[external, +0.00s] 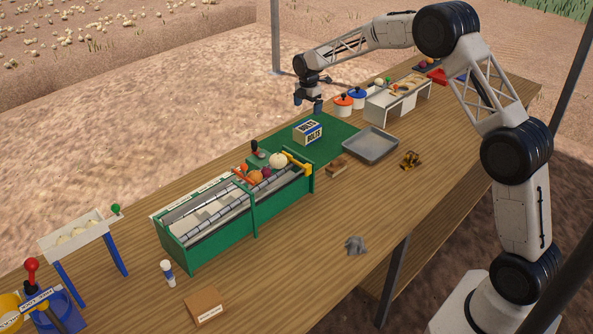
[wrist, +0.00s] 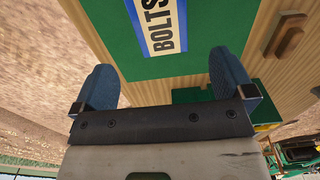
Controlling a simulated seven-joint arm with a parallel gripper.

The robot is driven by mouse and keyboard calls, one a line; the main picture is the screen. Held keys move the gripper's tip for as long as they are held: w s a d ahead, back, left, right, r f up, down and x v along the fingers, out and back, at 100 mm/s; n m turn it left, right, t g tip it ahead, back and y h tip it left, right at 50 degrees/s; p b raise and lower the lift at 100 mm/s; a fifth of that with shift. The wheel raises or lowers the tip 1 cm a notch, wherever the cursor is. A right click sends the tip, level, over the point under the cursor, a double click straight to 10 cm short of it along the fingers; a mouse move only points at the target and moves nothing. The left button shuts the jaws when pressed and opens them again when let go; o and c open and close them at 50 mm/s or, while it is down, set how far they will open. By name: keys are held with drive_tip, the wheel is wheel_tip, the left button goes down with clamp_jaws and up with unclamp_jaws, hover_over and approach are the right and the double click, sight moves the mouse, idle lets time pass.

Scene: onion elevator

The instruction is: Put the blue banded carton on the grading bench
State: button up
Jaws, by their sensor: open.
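A white carton with blue bands, marked BOLTS (external: 308,130), sits on a green mat (external: 340,127) on the long wooden table. In the wrist view the carton (wrist: 166,28) lies beyond my fingertips, with its lettering and blue edges showing. My gripper (external: 309,106) is open and empty, above and just behind the carton. In the wrist view my two blue fingers (wrist: 163,82) are spread apart, and neither touches the carton. A low white bench (external: 398,100) with small items on it stands behind the mat to the right; I cannot tell if it is the grading bench.
A grey metal tray (external: 370,145) stands right of the mat. Orange (external: 343,104) and blue (external: 357,97) lidded pots stand between mat and white bench. A green roller machine (external: 235,207) with vegetables is in front. A brown box (external: 205,306) lies near the front edge.

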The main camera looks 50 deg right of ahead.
drive_tip(key=shift+r, duration=0.1)
drive_tip(key=s+a+r+m, duration=0.3)
drive_tip(key=s+r, duration=0.4)
drive_tip(key=s, duration=0.3)
drive_tip(key=s+a+r+m+t, duration=0.1)
drive_tip(key=s+a+r+m, duration=0.25)
drive_tip(key=s+r, duration=0.45)
drive_tip(key=s+a+r+m, duration=0.2)
drive_tip(key=s+a+r, duration=0.25)
drive_tip(key=s, duration=0.85)
drive_tip(key=s+a+m, duration=0.1)
drive_tip(key=s+m, duration=0.2)
drive_tip(key=s, duration=0.8)
drive_tip(key=s+a+f+m+t, duration=0.1)
drive_tip(key=s+a+m, duration=0.1)
drive_tip(key=s, duration=1)
drive_tip(key=s+a+f+m, duration=0.1)
drive_tip(key=s+m, duration=0.3)
drive_tip(key=s, duration=0.8)
drive_tip(key=shift+s+a+f+m+t, duration=0.2)
drive_tip(key=shift+s+a+m+t, duration=0.05)
drive_tip(key=shift+a+m+t, duration=0.1)
